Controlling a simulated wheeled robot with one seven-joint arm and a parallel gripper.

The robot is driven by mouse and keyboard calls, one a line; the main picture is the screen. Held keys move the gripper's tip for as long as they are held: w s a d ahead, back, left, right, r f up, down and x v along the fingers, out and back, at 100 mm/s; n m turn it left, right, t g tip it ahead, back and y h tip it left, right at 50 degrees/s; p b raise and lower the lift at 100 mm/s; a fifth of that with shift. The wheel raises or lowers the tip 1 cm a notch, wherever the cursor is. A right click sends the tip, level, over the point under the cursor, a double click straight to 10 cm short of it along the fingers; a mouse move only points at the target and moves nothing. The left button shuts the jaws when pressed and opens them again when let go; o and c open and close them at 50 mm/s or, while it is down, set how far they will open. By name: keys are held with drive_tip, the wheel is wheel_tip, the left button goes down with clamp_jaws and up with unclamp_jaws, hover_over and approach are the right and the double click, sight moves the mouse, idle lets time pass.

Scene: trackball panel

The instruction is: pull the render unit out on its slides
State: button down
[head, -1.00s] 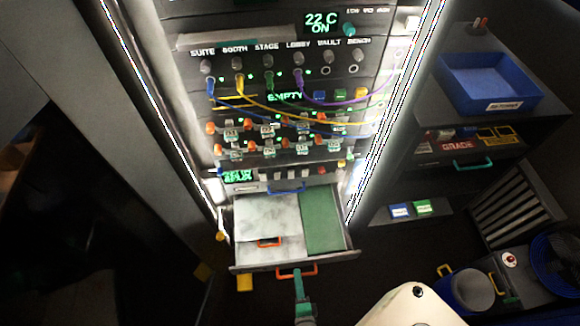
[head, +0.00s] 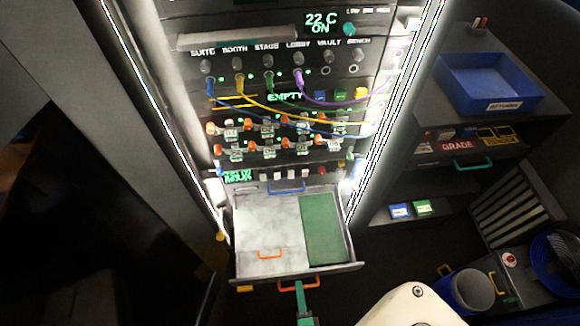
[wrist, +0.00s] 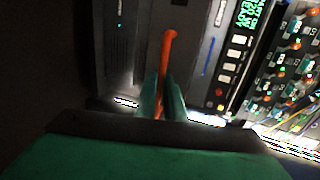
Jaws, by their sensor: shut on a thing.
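The render unit (head: 255,277) appears as an open-topped tray sliding out at the bottom of the lit rack. Its inside shows a pale marbled panel (head: 270,215) and a green board (head: 324,230). An orange handle (head: 284,287) is on its front face. My gripper (head: 299,286) is shut on this handle, in front of the unit. In the wrist view, the green fingers of my gripper (wrist: 161,92) close around the orange handle (wrist: 170,45). The fingers hide part of the handle.
Above the unit, the rack holds cables (head: 290,115) and rows of small modules. A blue handle (head: 287,188) sits behind the tray. At right are a shelf with a blue bin (head: 487,85) and a grey bucket (head: 470,290). The floor left of the tray is dark.

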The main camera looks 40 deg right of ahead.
drive_tip(key=shift+w+r, duration=0.1)
drive_tip(key=c, duration=1.8)
unclamp_jaws()
drive_tip(key=shift+c, duration=0.2)
drive_tip(key=s+a, duration=0.1)
drive_tip(key=s, duration=0.2)
drive_tip(key=s+a, duration=0.1)
drive_tip(key=shift+s+a, duration=0.2)
drive_tip(key=shift+a, duration=0.1)
drive_tip(key=a+r+n+t+y, duration=0.1)
drive_tip(key=a+r+n, duration=0.3)
drive_tip(key=r+n, duration=0.4)
drive_tip(key=w+a+r+n+t+y, duration=0.1)
drive_tip(key=a+r+n+y, duration=0.3)
drive_tip(key=r+n, duration=0.4)
drive_tip(key=a+r+n+t+y, duration=0.1)
drive_tip(key=a+r+n, duration=0.5)
drive_tip(key=r, duration=1.1)
drive_tip(key=shift+w+n+y, duration=0.2)
drive_tip(key=shift+n+y, duration=0.7)
drive_tip(key=shift+n, duration=0.3)
